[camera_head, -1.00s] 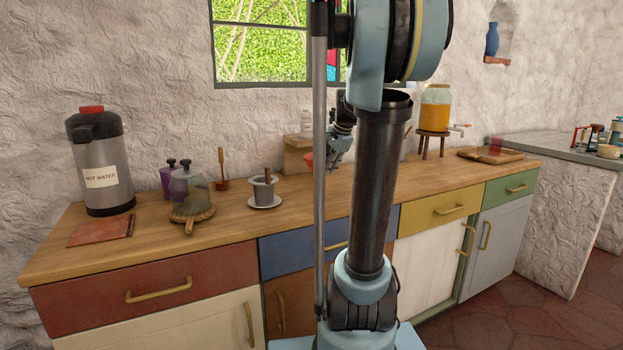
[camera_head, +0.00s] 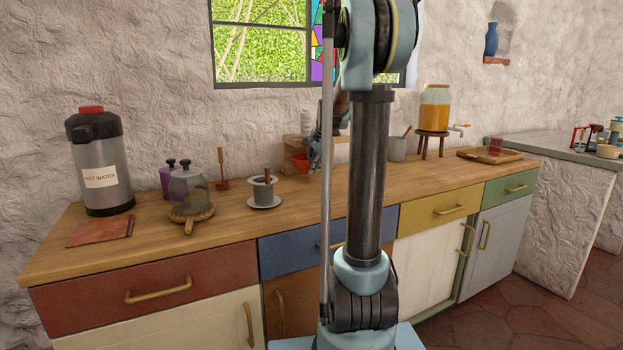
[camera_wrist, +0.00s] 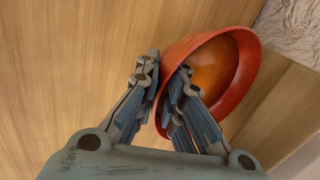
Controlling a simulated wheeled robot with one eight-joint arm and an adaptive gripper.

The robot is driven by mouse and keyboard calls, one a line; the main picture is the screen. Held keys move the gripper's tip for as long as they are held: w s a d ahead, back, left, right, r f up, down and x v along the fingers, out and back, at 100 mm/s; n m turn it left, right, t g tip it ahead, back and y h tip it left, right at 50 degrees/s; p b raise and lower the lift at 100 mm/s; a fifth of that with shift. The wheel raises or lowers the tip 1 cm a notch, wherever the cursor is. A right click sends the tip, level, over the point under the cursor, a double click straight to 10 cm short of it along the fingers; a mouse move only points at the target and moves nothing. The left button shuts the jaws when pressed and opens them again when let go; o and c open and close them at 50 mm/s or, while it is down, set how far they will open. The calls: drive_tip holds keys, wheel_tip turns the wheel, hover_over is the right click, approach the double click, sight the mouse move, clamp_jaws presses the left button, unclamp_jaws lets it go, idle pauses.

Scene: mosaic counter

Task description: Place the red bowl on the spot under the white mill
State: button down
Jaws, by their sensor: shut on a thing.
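The red bowl (camera_wrist: 195,50) is tilted in the wrist view, with an orange-brown inside. My gripper (camera_wrist: 166,72) is shut on its wall, one finger inside the bowl and one outside. In the head view the bowl (camera_head: 299,162) shows as a small red shape beside my gripper (camera_head: 312,160), in front of a wooden box. I cannot tell its exact height over the counter. A pale, ribbed upright thing (camera_head: 305,122), likely the white mill, stands on or behind the box, partly hidden by my arm.
A grey mug (camera_head: 398,149) and a juice dispenser (camera_head: 435,108) stand to the right. The counter's front strip is mostly clear.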

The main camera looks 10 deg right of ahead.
wheel_tip(320, 180, down, 3)
drive_tip(key=shift+f, duration=0.2)
drive_tip(key=shift+w+f, duration=0.15)
drive_tip(key=shift+f, duration=0.1)
drive_tip(key=c, duration=1.7)
unclamp_jaws()
drive_tip(key=shift+r, duration=0.1)
drive_tip(key=v, duration=1.1)
drive_tip(key=shift+s+r, duration=0.2)
drive_tip(key=shift+r, duration=0.15)
